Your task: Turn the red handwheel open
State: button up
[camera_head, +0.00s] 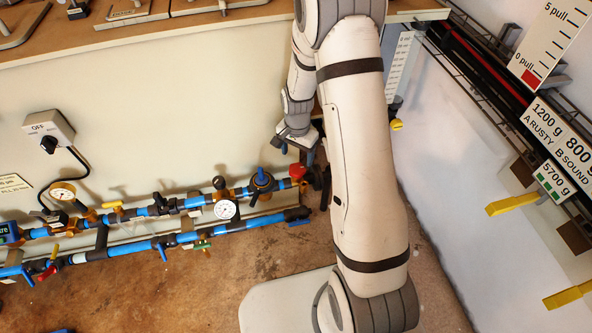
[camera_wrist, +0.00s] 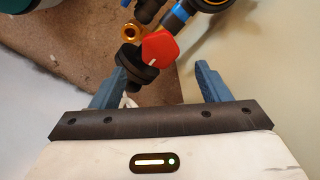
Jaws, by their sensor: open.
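The red handwheel (camera_head: 298,171) sits at the right end of the upper blue pipe run in the head view. In the wrist view the red handwheel (camera_wrist: 161,48) shows as a faceted red knob with a small white mark, beside a dark round fitting (camera_wrist: 137,62). My gripper (camera_wrist: 160,67) is open, with one blue finger on either side of the handwheel in that picture. I see no contact, and how far the fingers are from it in depth is unclear. In the head view my gripper (camera_head: 298,154) is just above the handwheel, partly hidden by my arm.
A brass ring fitting (camera_wrist: 131,31) is close to the handwheel. Yellow bars (camera_head: 511,204) stick out from the right wall. The brown floor left of my base is mostly clear.

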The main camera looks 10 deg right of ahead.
aim_at(297, 168)
notch_tip(297, 168, down, 6)
jog(key=shift+f+b, duration=0.2)
jog(key=shift+b, duration=0.95)
jog(key=c, duration=0.9)
jog(key=shift+c, duration=0.2)
